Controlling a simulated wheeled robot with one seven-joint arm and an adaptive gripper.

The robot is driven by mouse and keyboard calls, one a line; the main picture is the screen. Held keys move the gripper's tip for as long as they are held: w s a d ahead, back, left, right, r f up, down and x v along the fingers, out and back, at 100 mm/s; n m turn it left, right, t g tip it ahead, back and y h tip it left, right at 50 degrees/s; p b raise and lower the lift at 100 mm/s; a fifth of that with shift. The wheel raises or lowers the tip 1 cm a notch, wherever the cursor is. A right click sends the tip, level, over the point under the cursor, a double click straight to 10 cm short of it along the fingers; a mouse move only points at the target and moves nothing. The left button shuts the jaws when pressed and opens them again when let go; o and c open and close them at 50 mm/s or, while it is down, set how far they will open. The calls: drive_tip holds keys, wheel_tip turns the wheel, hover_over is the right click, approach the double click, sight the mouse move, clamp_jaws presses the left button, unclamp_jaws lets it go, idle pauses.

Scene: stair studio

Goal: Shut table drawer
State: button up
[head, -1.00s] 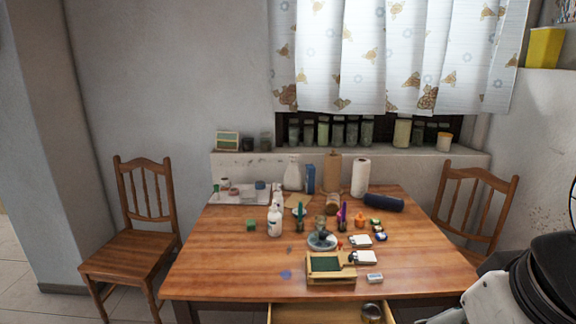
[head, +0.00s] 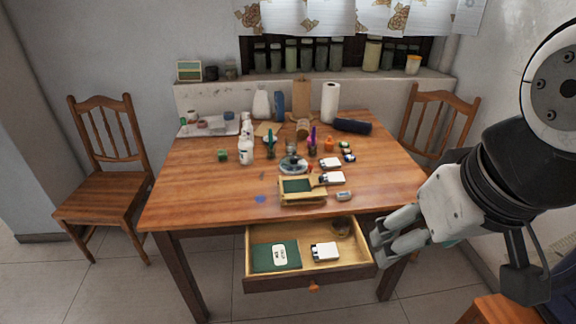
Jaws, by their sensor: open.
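The table drawer (head: 310,281) stands pulled out from under the front edge of the wooden table (head: 195,185). It has a small round orange-brown knob (head: 314,287) on its front.
The tabletop holds several bottles, jars, a paper towel roll (head: 330,103) and a small wooden frame (head: 302,190). Wooden chairs stand at the left (head: 108,170) and right (head: 440,118). A wooden seat corner (head: 490,308) shows at lower right. Floor before the drawer is clear.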

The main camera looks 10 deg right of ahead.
drive_tip(key=c, duration=0.4)
drive_tip(key=shift+w+d+f, duration=0.1)
drive_tip(key=shift+w+f, duration=0.05)
drive_tip(key=shift+w, duration=0.05)
drive_tip(key=c, duration=0.5)
drive_tip(key=n, duration=0.1)
drive_tip(key=w+f+n, duration=0.1)
drive_tip(key=w+n+g+h, duration=0.1)
drive_tip(key=shift+w+d+f, duration=0.1)
drive_tip(key=shift+d+f, duration=0.15)
drive_tip(key=shift+d, duration=0.05)
clamp_jaws()
drive_tip(key=w+f+n+g+h+b, duration=0.15)
drive_tip(key=w+f+n+g, duration=0.35)
drive_tip(key=w+f+n, duration=0.85)
drive_tip(key=a+f+n+g+y+b, duration=0.1)
drive_tip(key=a+f+n, duration=0.2)
drive_tip(key=f+n, duration=0.7)
drive_tip(key=w+a+f+n+g+y+b, duration=0.1)
drive_tip(key=a+f+n, duration=0.2)
drive_tip(key=f+n, duration=0.7)
drive_tip(key=shift+a+f, duration=0.4)
drive_tip(key=shift+f, duration=2.9)
